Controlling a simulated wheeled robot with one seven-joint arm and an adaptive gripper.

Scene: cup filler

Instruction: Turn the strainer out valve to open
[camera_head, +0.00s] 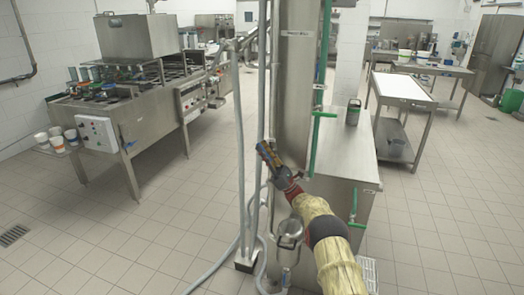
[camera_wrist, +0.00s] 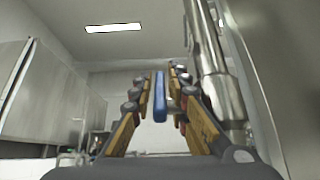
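My gripper (camera_head: 268,155) is at the tall steel column in the middle of the head view, in front of the pipes. In the wrist view, its two yellow-brown fingers (camera_wrist: 161,80) stand apart. A narrow blue bar (camera_wrist: 160,97), which looks like a valve handle, stands upright between them, with a visible gap on each side. The steel pipe (camera_wrist: 212,75) rises just right of the fingers. I see no label naming the strainer out valve, and the gripper hides the handle in the head view.
Green-handled valves (camera_head: 313,143) (camera_head: 354,206) are on the column and the steel tank (camera_head: 335,165). Grey hoses (camera_head: 241,150) run down to the floor left of my gripper. A cup filling machine (camera_head: 150,90) stands at the left. The tiled floor between is clear.

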